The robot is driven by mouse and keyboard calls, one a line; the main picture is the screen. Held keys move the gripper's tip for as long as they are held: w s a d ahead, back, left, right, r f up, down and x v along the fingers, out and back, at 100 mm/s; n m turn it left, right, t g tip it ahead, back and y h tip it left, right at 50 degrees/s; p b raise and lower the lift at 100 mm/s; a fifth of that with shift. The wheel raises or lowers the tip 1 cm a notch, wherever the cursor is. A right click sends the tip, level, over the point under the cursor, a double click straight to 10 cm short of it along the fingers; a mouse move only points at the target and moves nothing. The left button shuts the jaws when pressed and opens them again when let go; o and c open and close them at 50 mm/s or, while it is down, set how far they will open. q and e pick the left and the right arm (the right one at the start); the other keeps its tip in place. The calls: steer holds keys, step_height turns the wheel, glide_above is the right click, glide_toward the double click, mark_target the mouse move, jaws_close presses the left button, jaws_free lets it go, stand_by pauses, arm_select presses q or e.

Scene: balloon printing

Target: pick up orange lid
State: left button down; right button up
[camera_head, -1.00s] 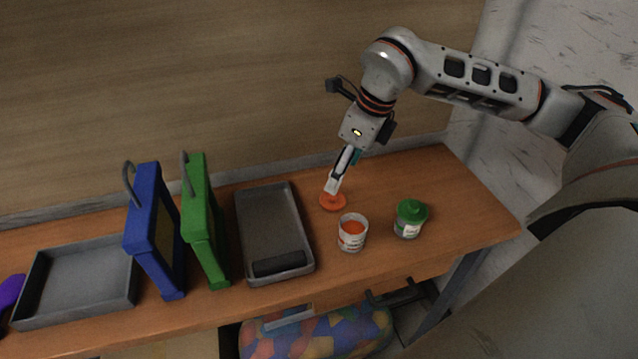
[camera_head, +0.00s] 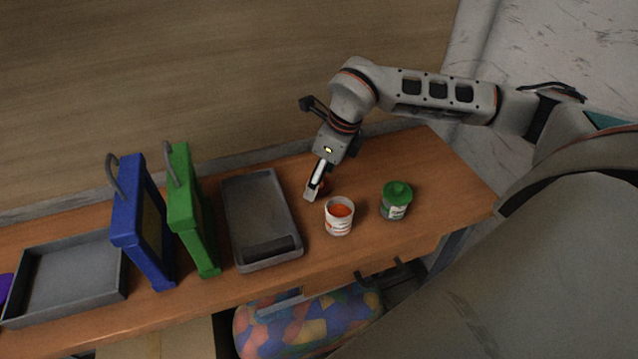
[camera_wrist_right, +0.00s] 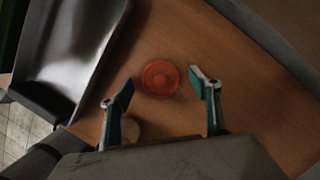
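The orange lid (camera_head: 325,187) lies on the wooden table between the grey tray and the open jar, partly hidden by my right gripper. In the right wrist view the round orange lid (camera_wrist_right: 160,78) shows whole, just ahead of and between the fingertips. My right gripper (camera_head: 314,190) points down at the lid; in the wrist view its two fingers (camera_wrist_right: 161,90) are apart, with nothing gripped. The open white jar (camera_head: 339,218) with orange contents stands in front of the lid, to the right. My left gripper is not in view.
A jar with a green lid (camera_head: 396,201) stands to the right. A grey tray (camera_head: 228,200) lies to the left, then green (camera_head: 181,203) and blue (camera_head: 127,222) upright frames and another tray (camera_head: 122,289). The table's right end is clear.

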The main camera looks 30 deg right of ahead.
steer(key=c, duration=0.6)
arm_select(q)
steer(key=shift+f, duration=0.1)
arm_select(e)
steer(key=shift+o, duration=0.2)
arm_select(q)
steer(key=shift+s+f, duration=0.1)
arm_select(e)
steer(key=shift+r, duration=0.1)
steer(key=shift+c, duration=0.3)
